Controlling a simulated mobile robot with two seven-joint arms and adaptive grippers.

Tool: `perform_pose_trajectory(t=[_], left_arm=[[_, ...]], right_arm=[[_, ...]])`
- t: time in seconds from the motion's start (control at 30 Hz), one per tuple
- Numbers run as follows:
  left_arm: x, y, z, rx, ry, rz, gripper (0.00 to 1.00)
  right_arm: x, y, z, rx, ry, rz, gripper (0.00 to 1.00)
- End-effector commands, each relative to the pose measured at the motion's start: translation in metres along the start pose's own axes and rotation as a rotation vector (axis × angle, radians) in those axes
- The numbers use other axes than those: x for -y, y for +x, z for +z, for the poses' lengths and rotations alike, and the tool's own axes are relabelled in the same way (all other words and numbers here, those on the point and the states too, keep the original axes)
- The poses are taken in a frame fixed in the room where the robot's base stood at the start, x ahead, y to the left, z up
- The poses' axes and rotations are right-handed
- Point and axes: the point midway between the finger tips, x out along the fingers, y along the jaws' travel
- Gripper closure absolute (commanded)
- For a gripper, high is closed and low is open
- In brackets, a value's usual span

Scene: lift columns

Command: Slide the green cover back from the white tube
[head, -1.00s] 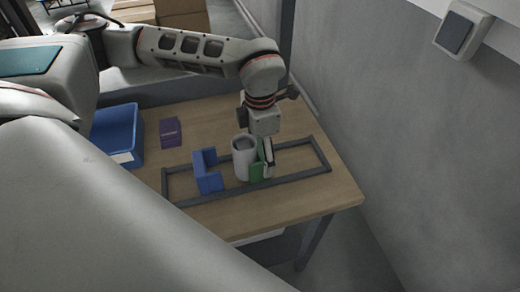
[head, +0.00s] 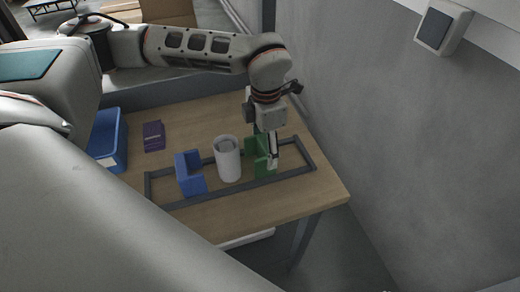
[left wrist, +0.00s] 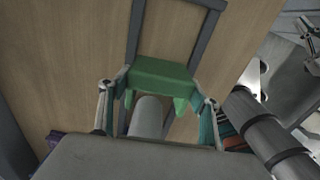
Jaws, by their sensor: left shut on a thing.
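The white tube (head: 228,164) stands upright inside a dark rail frame (head: 300,172) on the wooden table. The green cover (head: 257,160) stands on the frame to its right, with a gap between them. The blue cover (head: 187,178) stands on the frame at the tube's left, apart from it. My left gripper (head: 272,158) is shut on the green cover. In the left wrist view, the fingers of my left gripper (left wrist: 158,95) lie at both sides of the green cover (left wrist: 163,75). The white tube (left wrist: 148,112) shows there below it. My right gripper is not in view.
A blue bin (head: 108,145) and a small purple box (head: 153,136) are at the table's left. A grey wall with a switch (head: 440,28) rises at the right. The table (head: 205,132) has bare room behind the frame.

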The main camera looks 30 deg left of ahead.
Motion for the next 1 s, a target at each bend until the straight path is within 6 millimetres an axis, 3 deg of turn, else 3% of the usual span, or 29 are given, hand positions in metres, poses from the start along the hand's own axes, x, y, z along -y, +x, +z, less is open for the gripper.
perform_pose_trajectory(t=[0.57, 0.6, 0.67, 1.0], left_arm=[[-0.0017, -0.0004, 0.007, 0.001, -0.003, 0.0, 0.63], [-0.0017, -0.0004, 0.007, 0.001, -0.003, 0.0, 0.33], [-0.0017, -0.0004, 0.007, 0.001, -0.003, 0.0, 0.18], [-0.0017, -0.001, 0.0069, 0.001, -0.003, 0.0, 0.18]], right_arm=[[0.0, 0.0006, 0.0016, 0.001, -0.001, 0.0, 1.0], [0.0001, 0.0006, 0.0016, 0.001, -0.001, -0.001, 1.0], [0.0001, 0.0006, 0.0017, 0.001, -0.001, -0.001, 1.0], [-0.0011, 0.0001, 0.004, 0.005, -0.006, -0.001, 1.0]])
